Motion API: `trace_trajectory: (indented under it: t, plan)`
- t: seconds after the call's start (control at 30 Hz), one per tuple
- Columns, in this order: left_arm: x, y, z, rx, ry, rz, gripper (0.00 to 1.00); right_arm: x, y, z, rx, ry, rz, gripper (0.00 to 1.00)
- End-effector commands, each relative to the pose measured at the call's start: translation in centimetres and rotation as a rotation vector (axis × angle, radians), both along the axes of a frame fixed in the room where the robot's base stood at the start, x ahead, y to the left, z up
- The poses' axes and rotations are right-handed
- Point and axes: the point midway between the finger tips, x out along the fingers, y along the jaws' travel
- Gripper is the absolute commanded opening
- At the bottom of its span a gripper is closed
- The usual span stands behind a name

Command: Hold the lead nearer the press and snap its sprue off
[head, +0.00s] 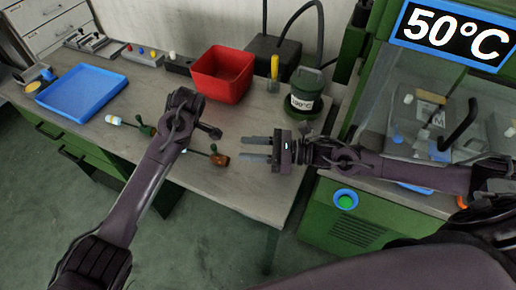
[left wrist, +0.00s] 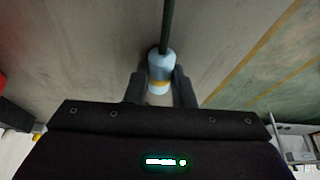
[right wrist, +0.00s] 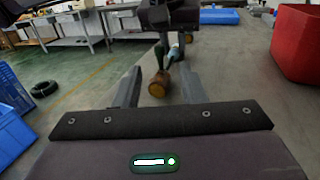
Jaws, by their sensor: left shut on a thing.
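The lead nearer the press has a dark cable (head: 199,152) with a brown cylindrical end piece (head: 219,159) and a small green part beside it. The brown piece also shows in the right wrist view (right wrist: 158,86). My left gripper (left wrist: 159,80) is shut on the lead's pale blue, yellow-banded end (left wrist: 160,68); my arm hides this grip in the head view. My right gripper (head: 241,149) is open and empty, its fingers pointing left at the brown piece, a short gap away. I cannot tell which part is the sprue.
A second lead with a white end (head: 114,120) and green end (head: 147,130) lies left of my left arm. A red bin (head: 222,75), blue tray (head: 82,93) and green 190°C pot (head: 305,103) stand behind. The press (head: 430,110) is at right.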

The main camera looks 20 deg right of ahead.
Motion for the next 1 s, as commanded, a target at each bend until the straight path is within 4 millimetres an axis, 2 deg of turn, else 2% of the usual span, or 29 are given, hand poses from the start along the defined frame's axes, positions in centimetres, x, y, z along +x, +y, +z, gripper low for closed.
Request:
trace_trajectory:
  t: [0.2,0.5,0.7,0.93,1.0]
  plan:
    - [0.0,0.0,0.0,0.000,0.000,0.000,0.00,1.8,4.1,0.2,0.004,-0.003,0.003,0.37]
    - [0.0,0.0,0.0,0.000,0.000,0.000,0.00,3.7,8.1,0.1,0.001,0.000,0.002,0.37]
    - [0.0,0.0,0.0,-0.001,-0.001,0.000,0.00,4.2,8.9,0.0,-0.001,0.000,0.001,0.37]
    - [0.0,0.0,0.0,0.000,0.000,0.000,0.00,4.2,9.0,0.0,-0.002,0.001,0.001,0.37]
    - [0.0,0.0,0.0,0.000,0.000,0.000,0.00,4.2,9.0,0.0,-0.002,0.001,0.001,0.31]
